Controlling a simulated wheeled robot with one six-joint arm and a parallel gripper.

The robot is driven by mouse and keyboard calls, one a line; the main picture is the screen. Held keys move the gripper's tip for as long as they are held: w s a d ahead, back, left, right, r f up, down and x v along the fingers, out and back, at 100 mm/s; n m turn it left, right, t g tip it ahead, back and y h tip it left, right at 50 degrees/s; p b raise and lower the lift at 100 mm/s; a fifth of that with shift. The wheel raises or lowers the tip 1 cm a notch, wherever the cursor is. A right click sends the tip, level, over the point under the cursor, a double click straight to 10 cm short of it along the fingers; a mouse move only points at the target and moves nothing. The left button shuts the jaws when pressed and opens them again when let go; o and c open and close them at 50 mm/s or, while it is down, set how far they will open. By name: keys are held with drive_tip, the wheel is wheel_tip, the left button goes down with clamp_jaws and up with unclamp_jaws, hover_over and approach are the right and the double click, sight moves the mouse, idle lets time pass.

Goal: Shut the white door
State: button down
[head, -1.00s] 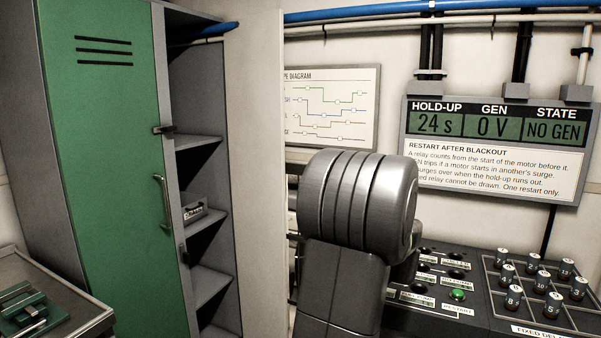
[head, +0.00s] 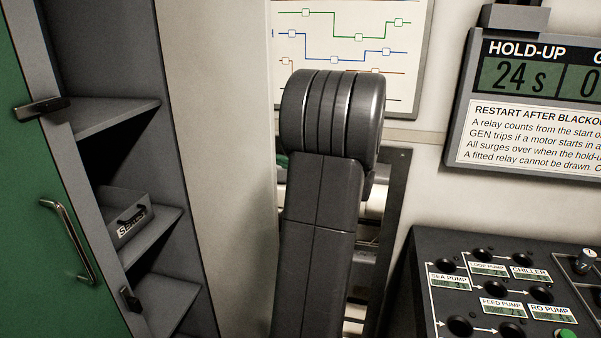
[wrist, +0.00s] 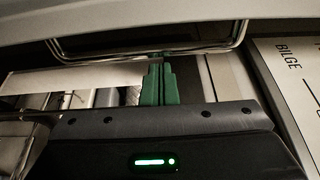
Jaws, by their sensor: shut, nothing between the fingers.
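The white door (head: 215,140) stands open at the right side of the locker and is seen at a steep angle. My arm rises just right of its outer edge in the head view and hides most of my gripper. In the wrist view my gripper (wrist: 160,62) shows its green fingers shut together, with nothing between them. I cannot tell whether the fingers touch the bar.
The green door (head: 30,230) with its handle is at the left. Shelves (head: 110,118) hold a small labelled box (head: 125,217). A pump panel (head: 430,262) stands at the lower right, under a hold-up display (head: 520,75). A pipe diagram (head: 345,45) hangs behind my arm.

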drive_tip(key=shift+w+a, duration=0.1)
drive_tip(key=shift+a, duration=0.15)
idle(0.3)
